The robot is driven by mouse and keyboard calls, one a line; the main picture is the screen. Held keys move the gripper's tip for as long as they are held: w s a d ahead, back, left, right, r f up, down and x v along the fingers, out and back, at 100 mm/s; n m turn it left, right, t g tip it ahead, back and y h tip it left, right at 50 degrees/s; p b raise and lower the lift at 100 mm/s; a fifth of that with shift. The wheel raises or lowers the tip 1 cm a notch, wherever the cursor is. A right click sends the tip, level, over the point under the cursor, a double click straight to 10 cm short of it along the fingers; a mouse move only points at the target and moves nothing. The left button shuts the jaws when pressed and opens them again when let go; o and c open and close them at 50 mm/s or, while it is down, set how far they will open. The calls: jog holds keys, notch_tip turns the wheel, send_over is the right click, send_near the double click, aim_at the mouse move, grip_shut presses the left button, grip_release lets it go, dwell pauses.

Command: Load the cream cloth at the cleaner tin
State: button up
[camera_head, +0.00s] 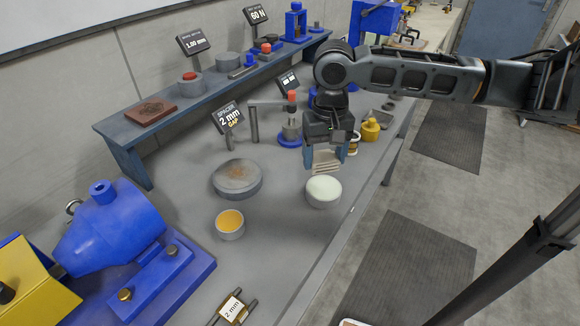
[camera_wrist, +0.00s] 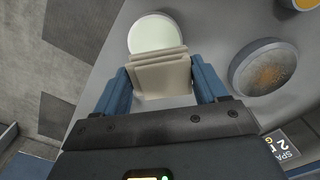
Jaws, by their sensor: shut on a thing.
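My gripper (camera_head: 327,150) points down over the bench, its blue fingers shut on the cream cloth (camera_head: 326,164), a folded pad with several layers. In the wrist view the cloth (camera_wrist: 160,76) sits between the two fingers (camera_wrist: 162,88). A round grey tin with pale whitish-green contents (camera_head: 323,190), which looks like the cleaner tin, stands just below the cloth. The tin also shows in the wrist view (camera_wrist: 154,30), partly hidden by the cloth's edge. Whether cloth and tin touch I cannot tell.
A grey disc with a brown patch (camera_head: 237,178) and a cup of amber liquid (camera_head: 230,224) stand left of the tin. A 2 mm spacer sign (camera_head: 227,117) and a blue-based post (camera_head: 291,130) stand behind. A large blue machine (camera_head: 115,240) fills the left. The bench's front right is clear.

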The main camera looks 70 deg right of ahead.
aim_at(324, 188)
jog(key=shift+s+d, duration=0.2)
jog(key=shift+s, duration=0.15)
jog(key=shift+c, duration=0.6)
notch_tip(324, 188, down, 6)
jog(key=b, duration=0.6)
jog(key=shift+f, duration=0.35)
dwell(1.6)
notch_tip(324, 188, up, 7)
jog(key=p, duration=0.7)
jog(key=shift+r, duration=0.1)
dwell(0.8)
